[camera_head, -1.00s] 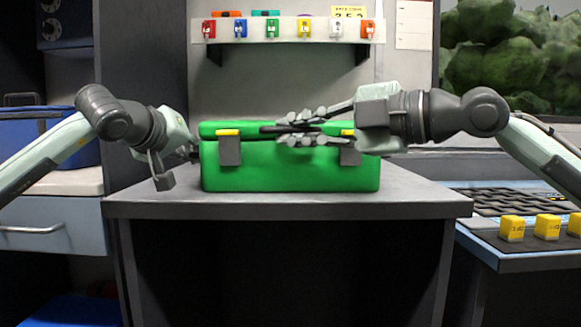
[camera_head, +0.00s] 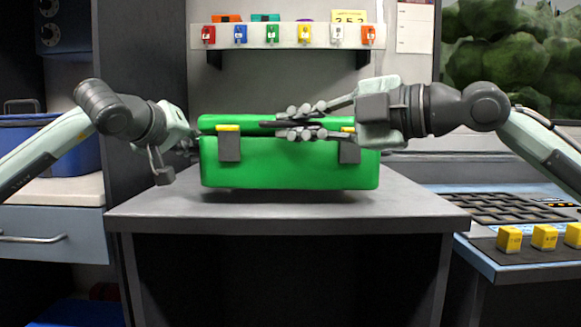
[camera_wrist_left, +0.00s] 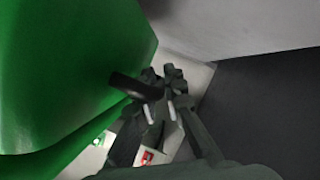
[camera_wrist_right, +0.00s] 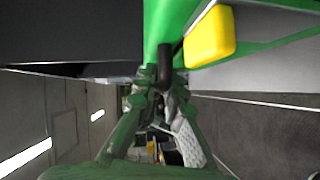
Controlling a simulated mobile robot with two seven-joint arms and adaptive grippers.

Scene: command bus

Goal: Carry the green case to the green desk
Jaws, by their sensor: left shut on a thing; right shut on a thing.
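The green case (camera_head: 290,172) with yellow-topped latches is in the middle of the head view, just above the grey desk top (camera_head: 290,207), with a shadow below it. My right gripper (camera_head: 280,125) reaches across its front from the right, shut on the dark front handle; the right wrist view shows this dark handle (camera_wrist_right: 165,65) between its fingers. My left gripper (camera_head: 193,140) is at the case's left end, its fingertips partly hidden. In the left wrist view a dark side handle (camera_wrist_left: 135,90) is between its fingers. No green desk shows.
A shelf with coloured padlock-like tags (camera_head: 290,35) is on the wall behind. A console with yellow blocks (camera_head: 544,237) stands at the right. A blue bin (camera_head: 75,150) sits on a drawer cabinet (camera_head: 50,225) at the left.

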